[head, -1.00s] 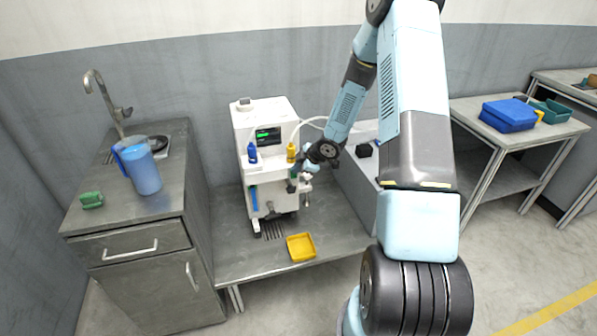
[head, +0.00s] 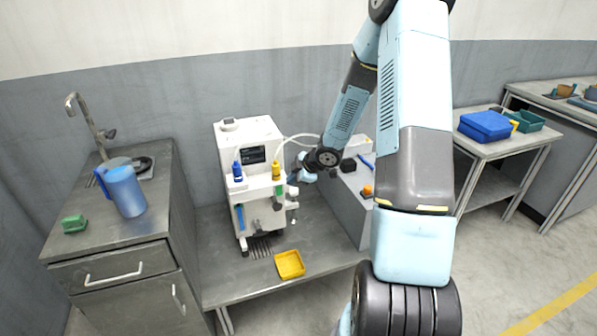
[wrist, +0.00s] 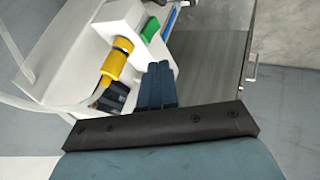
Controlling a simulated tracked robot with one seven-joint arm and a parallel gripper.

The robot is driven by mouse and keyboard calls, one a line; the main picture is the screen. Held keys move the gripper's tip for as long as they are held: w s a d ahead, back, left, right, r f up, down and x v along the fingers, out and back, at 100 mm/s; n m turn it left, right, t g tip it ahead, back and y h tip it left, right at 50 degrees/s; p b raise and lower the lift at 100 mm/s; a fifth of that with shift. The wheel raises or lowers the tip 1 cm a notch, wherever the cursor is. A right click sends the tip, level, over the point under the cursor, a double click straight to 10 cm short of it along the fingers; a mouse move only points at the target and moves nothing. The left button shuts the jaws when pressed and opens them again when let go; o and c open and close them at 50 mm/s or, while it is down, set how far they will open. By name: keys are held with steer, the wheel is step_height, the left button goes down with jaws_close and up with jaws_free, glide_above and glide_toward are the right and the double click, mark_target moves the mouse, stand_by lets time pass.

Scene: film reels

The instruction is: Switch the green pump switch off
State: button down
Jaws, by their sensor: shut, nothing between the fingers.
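The white machine (head: 245,150) stands on the low grey bench, with a dark screen (head: 255,155) on its front. In the wrist view a green block (wrist: 150,29), which looks like the green pump switch, sits on the machine's front beyond the yellow bottle (wrist: 116,62). I cannot tell which way it is tipped. My gripper (wrist: 157,68) is shut and empty, its fingertips a little short of the green block and apart from it. In the head view my gripper (head: 296,172) is at the machine's right side, and the switch is hard to make out there.
A blue bottle (head: 237,172) stands on the machine's ledge. A yellow tray (head: 289,264) lies on the bench in front. A grey box (head: 345,195) stands to the right, below my arm. The sink counter (head: 75,235) with a blue jug (head: 125,190) is at left.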

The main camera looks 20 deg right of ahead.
steer(key=shift+s+d+r, duration=0.15)
steer(key=shift+d+r, duration=0.15)
steer(key=shift+r, duration=0.35)
steer(key=shift+s+d+r, duration=0.15)
steer(key=shift+d+r, duration=0.1)
steer(key=shift+r, duration=0.4)
steer(key=shift+s+d+r, duration=0.15)
steer(key=shift+d+r, duration=0.15)
steer(key=shift+r, duration=0.35)
steer(key=s+d+r+m+h, duration=0.1)
steer(key=s+r+m+h, duration=0.2)
steer(key=r, duration=0.5)
steer(key=s+d+r+m+t+h, duration=0.1)
steer(key=s+d+r+m+h, duration=0.15)
steer(key=r, duration=0.45)
steer(key=s+r+m+h, duration=0.3)
steer(key=s+r+m, duration=0.1)
steer(key=r, duration=0.4)
steer(key=s+a+r+m+y, duration=0.1)
steer(key=s+a+r+m, duration=0.2)
steer(key=s, duration=0.9)
steer(key=s+a+r+m+g+y, duration=0.1)
steer(key=s+a+r+m, duration=0.3)
steer(key=s, duration=0.8)
steer(key=shift+a+r+g+y, duration=0.3)
steer(key=shift+a+r+y, duration=0.15)
steer(key=shift+r+y, duration=0.25)
steer(key=c, duration=1.9)
jaws_free()
steer(key=shift+s+f, duration=0.1)
